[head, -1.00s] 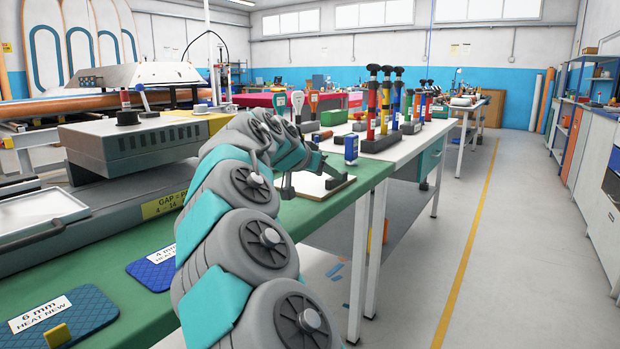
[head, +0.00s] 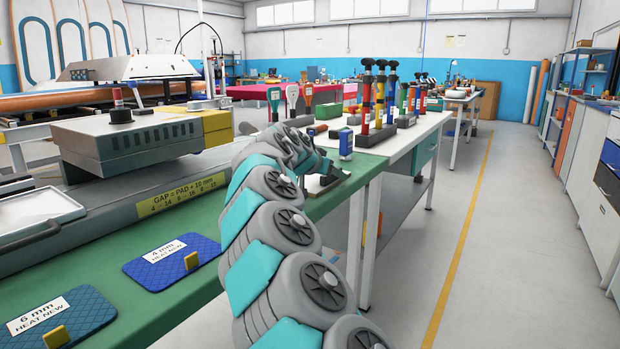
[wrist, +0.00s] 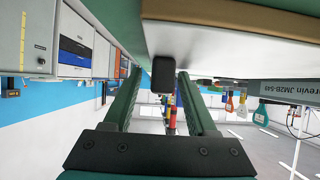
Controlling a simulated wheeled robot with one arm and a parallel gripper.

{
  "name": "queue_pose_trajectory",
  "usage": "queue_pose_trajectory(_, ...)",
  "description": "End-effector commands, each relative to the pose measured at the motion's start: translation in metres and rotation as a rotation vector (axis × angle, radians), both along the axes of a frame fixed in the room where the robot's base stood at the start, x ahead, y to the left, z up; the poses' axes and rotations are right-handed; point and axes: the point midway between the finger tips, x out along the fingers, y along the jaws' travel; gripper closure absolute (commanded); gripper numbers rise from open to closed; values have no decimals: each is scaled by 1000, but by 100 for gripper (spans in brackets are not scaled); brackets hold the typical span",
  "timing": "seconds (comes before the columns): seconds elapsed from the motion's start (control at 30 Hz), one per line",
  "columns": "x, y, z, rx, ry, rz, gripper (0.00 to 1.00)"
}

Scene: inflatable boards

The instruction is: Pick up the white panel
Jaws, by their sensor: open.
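The white panel (head: 314,186) lies near the right edge of the green bench in the head view, partly hidden by my arm. In the wrist view, which is upside down, a broad pale panel surface (wrist: 235,45) fills the upper right. A dark block (wrist: 163,75) stands at its edge, between the fingertip ends in the picture; I cannot tell its distance from them. My gripper (wrist: 156,80) is open, with its two green fingers spread and nothing seen held. In the head view my arm hides most of the gripper.
The green bench (head: 125,300) carries a blue 4 mm pad (head: 165,270) and a blue 6 mm pad (head: 85,318). Hand pumps (head: 367,105) stand on the white table behind. The aisle (head: 500,220) at right is clear.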

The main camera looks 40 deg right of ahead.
Motion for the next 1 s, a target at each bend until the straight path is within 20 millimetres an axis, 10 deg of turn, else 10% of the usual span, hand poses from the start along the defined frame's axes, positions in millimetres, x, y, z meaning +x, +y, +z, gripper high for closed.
queue_pose_trajectory(0.6,0,0,0,0,0,-1,100)
queue_pose_trajectory(1.0,-1,0,0,0,0,-1,100)
